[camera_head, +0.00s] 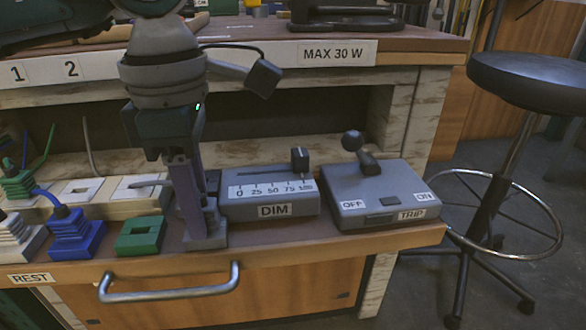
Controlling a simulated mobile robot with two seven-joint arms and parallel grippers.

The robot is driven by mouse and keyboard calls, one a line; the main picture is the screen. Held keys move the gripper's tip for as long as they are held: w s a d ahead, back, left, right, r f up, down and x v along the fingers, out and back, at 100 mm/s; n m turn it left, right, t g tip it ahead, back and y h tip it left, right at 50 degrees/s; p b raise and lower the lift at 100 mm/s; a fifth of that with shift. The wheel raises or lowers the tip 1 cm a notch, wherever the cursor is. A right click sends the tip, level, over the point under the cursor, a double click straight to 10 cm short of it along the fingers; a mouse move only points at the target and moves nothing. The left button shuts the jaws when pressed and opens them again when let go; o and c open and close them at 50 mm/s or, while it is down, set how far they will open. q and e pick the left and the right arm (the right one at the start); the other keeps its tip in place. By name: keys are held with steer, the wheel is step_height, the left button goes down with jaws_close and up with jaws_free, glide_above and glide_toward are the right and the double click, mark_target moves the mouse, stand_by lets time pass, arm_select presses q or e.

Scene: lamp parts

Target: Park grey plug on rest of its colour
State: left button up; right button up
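My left gripper (190,232) points down at the front of the bench, at the right end of a row of coloured rests. A grey stepped block (213,228), which looks like the grey plug, shows at its fingertips, low over the ledge. A grey cable (150,183) leads left from behind the fingers. The fingers cover most of the plug and any grey rest beneath, so seating and grip are unclear. The green rest (140,236) beside it is empty. A blue plug (75,225) and a white plug (15,232) stand further left. My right gripper is not in view.
Close right of my gripper is the DIM slider box (268,205), then the TRIP switch box (385,200). Behind the rests are flat socket plates (80,190) and a green plug (18,185). A handle (170,290) fronts the drawer; a stool (525,85) stands right.

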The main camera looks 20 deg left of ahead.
arm_select(q)
steer(key=o, duration=0.4)
